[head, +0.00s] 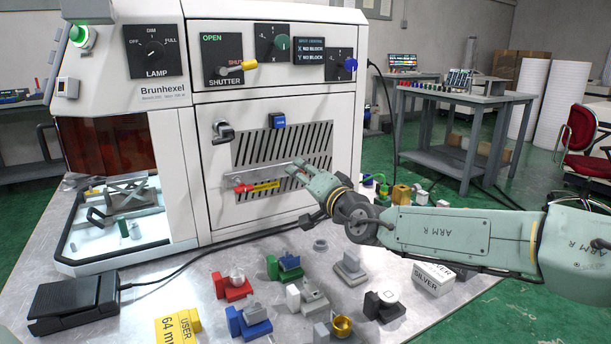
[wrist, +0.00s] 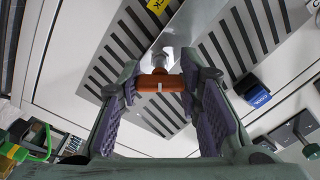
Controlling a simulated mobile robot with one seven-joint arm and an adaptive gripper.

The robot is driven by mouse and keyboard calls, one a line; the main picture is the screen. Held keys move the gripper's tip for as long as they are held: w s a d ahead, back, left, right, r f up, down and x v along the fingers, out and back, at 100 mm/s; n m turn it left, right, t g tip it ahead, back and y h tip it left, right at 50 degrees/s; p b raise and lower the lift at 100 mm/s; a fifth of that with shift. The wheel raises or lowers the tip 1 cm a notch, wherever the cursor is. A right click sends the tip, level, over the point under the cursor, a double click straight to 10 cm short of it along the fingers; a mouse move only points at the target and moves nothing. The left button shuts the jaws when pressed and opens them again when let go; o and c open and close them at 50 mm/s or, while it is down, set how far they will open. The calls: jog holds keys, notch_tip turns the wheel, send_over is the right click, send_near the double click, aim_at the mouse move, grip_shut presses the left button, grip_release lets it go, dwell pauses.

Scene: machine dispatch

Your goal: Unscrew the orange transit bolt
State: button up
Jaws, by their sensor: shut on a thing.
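The orange transit bolt (wrist: 160,83) shows in the wrist view as a short orange crossbar with a pale mark in its middle and metal parts around it. It lies in front of the slotted vent panel. My gripper (wrist: 158,88) is shut on it, with one purple-padded finger at each end of the bar. In the head view my gripper (head: 300,170) reaches in from the right to the white machine's front panel (head: 284,150). There the bolt is hard to make out at the fingertips.
A grey metal strip (head: 262,176) and a red-and-yellow piece (head: 255,187) are on the panel beside my gripper. Several coloured parts, such as a red one (head: 232,286), and a black pedal (head: 75,303) stand on the table below.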

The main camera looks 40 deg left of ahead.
jog(key=n+p, duration=0.1)
jog(key=n, duration=0.1)
jog(key=shift+r+n+p, duration=0.3)
jog(key=shift+r+p, duration=0.05)
jog(key=shift+f+n, duration=0.2)
jog(key=shift+n, duration=0.9)
jog(key=o, duration=1.1)
jog(key=shift+f, duration=0.1)
jog(key=shift+d, duration=0.1)
jog(key=v, duration=0.3)
jog(key=shift+s+d+p, duration=0.15)
jog(key=shift+d+p, duration=0.15)
jog(key=shift+d, duration=0.05)
jog(key=shift+c, duration=0.3)
